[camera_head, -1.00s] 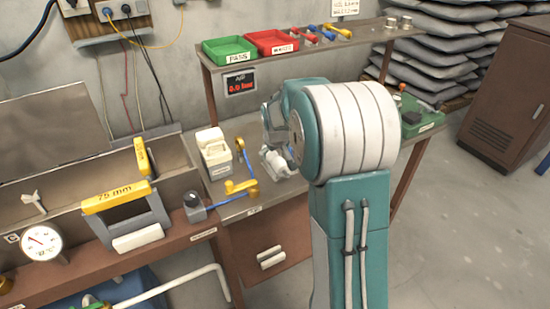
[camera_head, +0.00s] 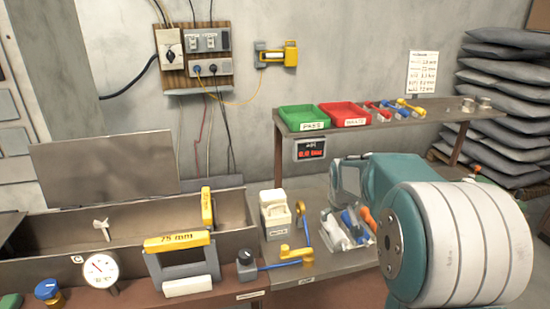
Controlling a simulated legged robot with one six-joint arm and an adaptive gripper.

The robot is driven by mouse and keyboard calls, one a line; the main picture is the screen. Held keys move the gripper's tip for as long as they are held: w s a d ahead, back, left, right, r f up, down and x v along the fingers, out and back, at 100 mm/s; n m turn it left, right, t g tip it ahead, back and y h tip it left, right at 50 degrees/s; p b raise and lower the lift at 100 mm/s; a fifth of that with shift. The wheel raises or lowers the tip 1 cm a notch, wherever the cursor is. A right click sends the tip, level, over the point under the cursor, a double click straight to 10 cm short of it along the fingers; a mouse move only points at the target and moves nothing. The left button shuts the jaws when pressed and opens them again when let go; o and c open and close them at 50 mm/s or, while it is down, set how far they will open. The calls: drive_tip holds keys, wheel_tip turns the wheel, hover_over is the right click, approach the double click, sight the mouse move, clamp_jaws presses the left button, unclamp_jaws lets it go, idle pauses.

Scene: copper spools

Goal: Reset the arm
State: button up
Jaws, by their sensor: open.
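My teal arm (camera_head: 385,180) rises at the lower right, with its large white banded joint (camera_head: 462,243) close to the camera. The arm is folded, and its grey and teal far end (camera_head: 346,178) shows over the bench. The fingers of my gripper cannot be made out, and I see nothing held. A clear bin (camera_head: 345,236) with white, blue and orange items stands on the grey bench (camera_head: 318,270), just left of the big joint. The joint hides the right part of the bench.
A shelf (camera_head: 400,125) carries a green tray (camera_head: 303,118), a red tray (camera_head: 344,114), small tools and two small cylinders. A yellow 75 mm frame (camera_head: 178,241), a dial gauge (camera_head: 100,268) and a white box (camera_head: 275,213) stand left. Stacked sacks (camera_head: 505,90) fill the right.

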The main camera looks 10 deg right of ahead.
drive_tip(key=s+a+r, duration=0.4)
drive_tip(key=s+a, duration=0.1)
drive_tip(key=s, duration=0.3)
drive_tip(key=s+a+r, duration=0.4)
drive_tip(key=s+a, duration=0.1)
drive_tip(key=s, duration=0.2)
drive_tip(key=s+a+y, duration=0.1)
drive_tip(key=s+a, duration=0.1)
drive_tip(key=s, duration=0.5)
drive_tip(key=s+a+t+y, duration=0.1)
drive_tip(key=s+a, duration=0.2)
drive_tip(key=s, duration=0.4)
drive_tip(key=shift+s+f+m, duration=0.25)
drive_tip(key=shift+f+m, duration=0.15)
